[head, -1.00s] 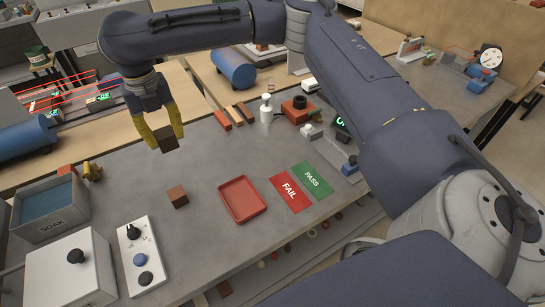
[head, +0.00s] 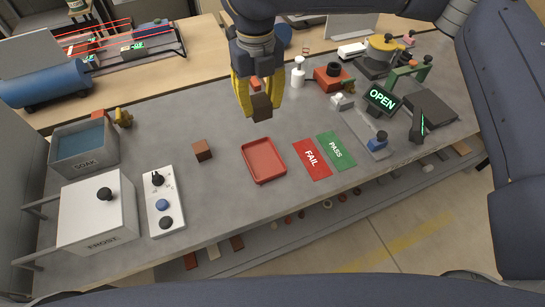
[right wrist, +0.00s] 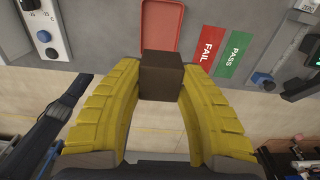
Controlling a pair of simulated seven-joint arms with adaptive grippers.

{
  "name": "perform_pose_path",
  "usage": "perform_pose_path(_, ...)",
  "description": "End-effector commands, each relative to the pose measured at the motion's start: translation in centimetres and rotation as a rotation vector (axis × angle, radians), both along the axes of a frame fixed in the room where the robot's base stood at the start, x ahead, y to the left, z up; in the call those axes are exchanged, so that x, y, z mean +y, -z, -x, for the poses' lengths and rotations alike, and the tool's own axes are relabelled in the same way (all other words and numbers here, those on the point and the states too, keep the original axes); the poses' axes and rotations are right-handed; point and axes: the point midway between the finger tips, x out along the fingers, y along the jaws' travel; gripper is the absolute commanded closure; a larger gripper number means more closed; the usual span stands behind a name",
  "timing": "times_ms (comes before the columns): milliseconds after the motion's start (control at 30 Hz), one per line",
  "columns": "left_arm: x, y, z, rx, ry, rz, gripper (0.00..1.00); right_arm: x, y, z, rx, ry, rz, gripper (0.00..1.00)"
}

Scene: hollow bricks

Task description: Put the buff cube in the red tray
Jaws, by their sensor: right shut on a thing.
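My right gripper (head: 260,98) is shut on a dark brown cube (head: 261,108), held in the air just behind the red tray. In the right wrist view the same cube (right wrist: 161,76) sits between the yellow fingers and overlaps the near part of the tray in the picture. The red tray (head: 280,177) lies empty on the grey bench; it also shows in the right wrist view (right wrist: 160,14). A second, reddish-brown cube (head: 202,150) rests on the bench left of the tray. No cube looks clearly buff; the held one's face is in shadow. My left gripper is not in view.
A red FAIL mat (head: 312,160) and green PASS mat (head: 335,150) lie right of the tray. A white control box (head: 163,203) and the SOAK bin (head: 84,166) stand to the left. A white bottle (head: 298,73) and red device (head: 331,77) stand behind.

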Motion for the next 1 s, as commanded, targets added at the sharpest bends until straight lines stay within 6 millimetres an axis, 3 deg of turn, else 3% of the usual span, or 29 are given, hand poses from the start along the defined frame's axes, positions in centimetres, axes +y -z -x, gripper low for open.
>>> perform_pose_path(600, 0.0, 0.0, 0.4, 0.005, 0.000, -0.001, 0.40, 0.0, 12.7, 0.1, 0.003, -0.001, 0.000, 0.97)
perform_pose_path(800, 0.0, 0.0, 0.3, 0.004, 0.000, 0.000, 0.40, 0.0, 15.0, 0.0, 0.001, -0.001, -0.001, 0.97)
perform_pose_path(1000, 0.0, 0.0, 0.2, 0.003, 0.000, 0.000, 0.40, 0.0, 15.7, 0.0, 0.000, -0.002, -0.001, 0.97)
